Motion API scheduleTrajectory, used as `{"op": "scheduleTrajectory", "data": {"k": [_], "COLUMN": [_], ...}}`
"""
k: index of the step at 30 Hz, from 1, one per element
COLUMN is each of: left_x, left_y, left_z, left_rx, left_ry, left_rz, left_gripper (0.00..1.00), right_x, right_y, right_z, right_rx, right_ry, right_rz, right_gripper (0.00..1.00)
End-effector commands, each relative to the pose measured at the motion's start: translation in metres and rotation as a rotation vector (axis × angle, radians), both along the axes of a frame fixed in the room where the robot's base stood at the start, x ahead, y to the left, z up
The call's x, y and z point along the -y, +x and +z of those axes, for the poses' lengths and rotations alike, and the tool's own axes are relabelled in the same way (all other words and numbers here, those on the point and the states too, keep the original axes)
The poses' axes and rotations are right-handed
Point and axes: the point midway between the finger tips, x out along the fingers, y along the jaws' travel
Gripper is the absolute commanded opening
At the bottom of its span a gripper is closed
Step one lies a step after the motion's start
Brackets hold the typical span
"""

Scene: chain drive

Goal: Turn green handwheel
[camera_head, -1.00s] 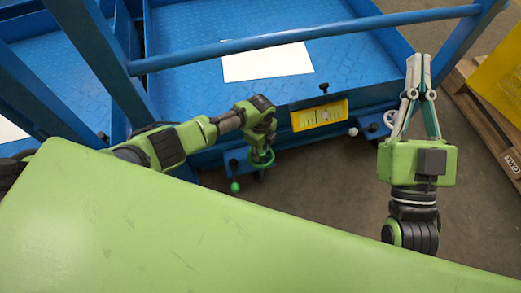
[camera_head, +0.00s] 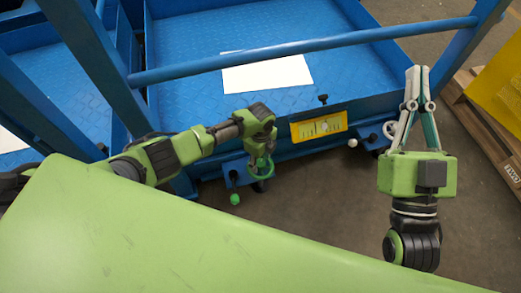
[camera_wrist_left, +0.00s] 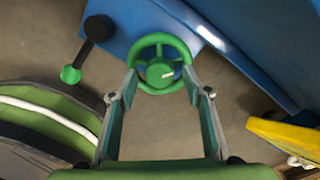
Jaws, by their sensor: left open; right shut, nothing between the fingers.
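The green handwheel (camera_wrist_left: 160,62) is a small spoked ring with a round hub, fixed to the blue frame. It shows in the middle top of the left wrist view and partly hidden behind my left gripper in the head view. My left gripper (camera_head: 261,164) is at the wheel. In the left wrist view its open fingers (camera_wrist_left: 159,82) stand on either side of the wheel's near rim; I cannot tell whether they touch it. My right gripper (camera_head: 418,72) is shut and empty, raised on the right, away from the wheel.
A black crank with a green knob (camera_head: 235,199) hangs just left of the wheel, and its knob shows in the left wrist view (camera_wrist_left: 70,74). A yellow gauge plate (camera_head: 319,125) is on the blue frame (camera_head: 377,103). A wooden pallet (camera_head: 487,130) lies at right.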

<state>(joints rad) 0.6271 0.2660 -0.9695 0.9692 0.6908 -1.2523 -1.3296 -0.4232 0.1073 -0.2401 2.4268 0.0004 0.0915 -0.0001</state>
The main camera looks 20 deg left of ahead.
Motion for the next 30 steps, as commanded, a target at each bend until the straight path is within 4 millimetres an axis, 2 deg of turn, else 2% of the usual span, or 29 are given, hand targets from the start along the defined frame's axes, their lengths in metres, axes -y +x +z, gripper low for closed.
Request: {"op": "scheduleTrajectory", "data": {"k": [9,15,21,30], "left_x": [0.0,0.0,0.0,0.0], "left_y": [0.001,0.0,0.0,0.0], "left_z": [0.062,0.093,0.104,0.104], "left_rx": [0.004,0.002,0.0,0.0], "left_ry": [-0.001,-0.001,-0.001,0.0], "left_rz": [-0.002,-0.001,-0.001,-0.001], "left_gripper": [0.45,0.45,0.45,0.45], "right_x": [0.0,0.0,0.0,-0.001], "right_y": [0.0,0.0,0.0,0.0], "right_z": [-0.001,-0.001,-0.001,-0.001], "right_rx": [-0.003,-0.003,-0.003,-0.004], "right_ry": [0.0,0.001,0.001,0.001], "right_rz": [0.0,0.001,0.001,0.001], "right_gripper": [0.0,0.0,0.0,0.0]}}
